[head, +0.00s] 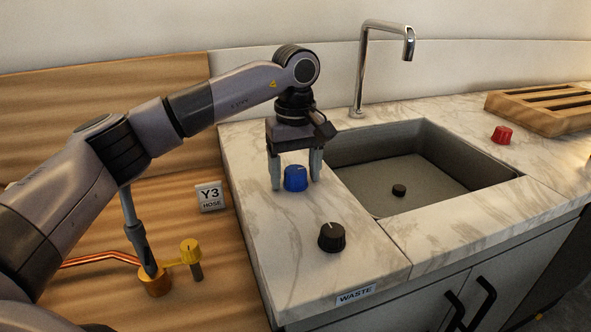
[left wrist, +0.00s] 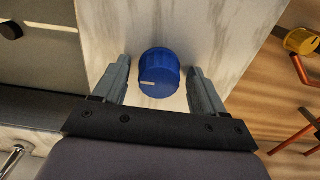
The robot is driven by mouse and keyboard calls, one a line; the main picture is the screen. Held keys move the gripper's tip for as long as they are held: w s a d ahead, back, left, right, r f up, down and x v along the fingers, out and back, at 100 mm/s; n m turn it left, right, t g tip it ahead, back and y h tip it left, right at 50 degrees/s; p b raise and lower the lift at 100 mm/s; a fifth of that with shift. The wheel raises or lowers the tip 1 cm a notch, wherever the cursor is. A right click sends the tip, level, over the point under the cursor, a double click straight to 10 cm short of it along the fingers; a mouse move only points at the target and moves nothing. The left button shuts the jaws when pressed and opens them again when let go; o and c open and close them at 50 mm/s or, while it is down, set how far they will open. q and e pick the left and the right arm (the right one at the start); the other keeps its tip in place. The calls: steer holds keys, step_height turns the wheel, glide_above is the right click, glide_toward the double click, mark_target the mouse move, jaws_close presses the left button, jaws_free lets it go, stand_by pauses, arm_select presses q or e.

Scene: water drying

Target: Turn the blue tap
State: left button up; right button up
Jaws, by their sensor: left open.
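The blue tap (head: 296,178) is a round blue knob with a white line on it, on the marble counter left of the sink. My left gripper (head: 296,184) points down over it, with one finger on each side. In the left wrist view the blue tap (left wrist: 158,72) sits between the two open fingers (left wrist: 158,80), with a gap visible on both sides. Its white line points toward the left in that view. My right gripper is not in view.
A black knob (head: 332,237) stands on the counter in front, above a WASTE label (head: 356,294). The sink (head: 400,178), chrome faucet (head: 384,50), red knob (head: 502,134) and wooden rack (head: 545,108) lie to the right. A yellow valve (head: 190,250) and Y3 HOSE sign (head: 210,196) are at left.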

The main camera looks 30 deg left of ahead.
arm_select(q)
steer(key=c, duration=1.1)
steer(key=shift+o, duration=0.2)
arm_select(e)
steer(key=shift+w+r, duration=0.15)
